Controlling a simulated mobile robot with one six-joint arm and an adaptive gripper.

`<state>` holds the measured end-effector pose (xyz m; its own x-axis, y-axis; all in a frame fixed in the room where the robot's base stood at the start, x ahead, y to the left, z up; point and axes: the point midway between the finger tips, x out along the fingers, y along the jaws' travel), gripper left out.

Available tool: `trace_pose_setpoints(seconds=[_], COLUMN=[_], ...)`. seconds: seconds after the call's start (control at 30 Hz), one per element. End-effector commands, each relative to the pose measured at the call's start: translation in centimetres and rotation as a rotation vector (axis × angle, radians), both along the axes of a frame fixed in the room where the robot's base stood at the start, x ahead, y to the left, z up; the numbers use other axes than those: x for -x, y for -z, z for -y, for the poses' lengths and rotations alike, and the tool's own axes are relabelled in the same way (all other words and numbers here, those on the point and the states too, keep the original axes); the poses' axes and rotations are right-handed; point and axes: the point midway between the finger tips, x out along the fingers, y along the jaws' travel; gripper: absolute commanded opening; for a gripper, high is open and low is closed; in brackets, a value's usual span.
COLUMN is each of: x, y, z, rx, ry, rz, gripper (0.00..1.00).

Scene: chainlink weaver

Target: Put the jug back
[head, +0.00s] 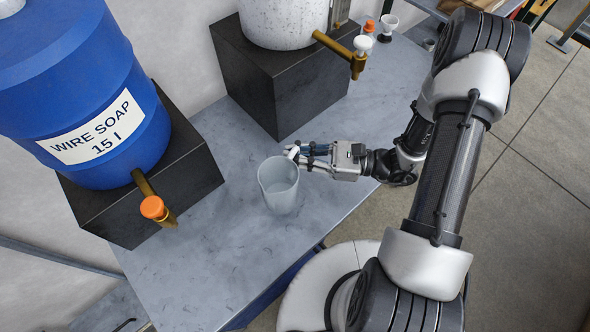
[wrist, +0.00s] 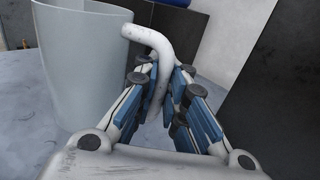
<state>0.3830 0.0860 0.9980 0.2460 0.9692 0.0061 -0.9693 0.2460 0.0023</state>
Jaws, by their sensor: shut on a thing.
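The jug (head: 278,186) is a pale, translucent grey vessel with an open top. It is upright on or just above the grey table; I cannot tell whether its base touches. My gripper (head: 297,153) is at the jug's upper right side and shut on its handle. In the wrist view the jug's wall (wrist: 85,65) fills the upper left. Its curved white handle (wrist: 155,85) runs down between the fingers of my gripper (wrist: 163,85). The jug's contents cannot be made out.
A blue barrel (head: 75,85) labelled "WIRE SOAP 15 l" stands on a black block (head: 190,165) at left, its orange-knobbed tap (head: 153,207) over the table. A speckled white container (head: 285,20) with a white-knobbed tap (head: 361,46) stands on another block (head: 255,85). The table front (head: 190,290) is clear.

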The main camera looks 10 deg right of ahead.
Motion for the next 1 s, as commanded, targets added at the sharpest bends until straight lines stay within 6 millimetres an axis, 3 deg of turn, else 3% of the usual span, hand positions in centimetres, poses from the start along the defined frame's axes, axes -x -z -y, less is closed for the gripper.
trace_pose_setpoints(seconds=[0.27,0.5,0.87,0.9,1.0], x=[0.0,0.0,0.0,0.0,0.0], y=[2.4,5.8,6.1,6.1,6.0], z=[0.0,0.0,0.0,0.0,0.0], rx=[-0.001,-0.001,-0.001,0.000,0.000], ry=[0.000,0.001,0.000,0.000,0.000], rz=[0.000,-0.001,0.000,0.001,0.001], gripper=[0.00,0.00,0.00,0.09,0.16])
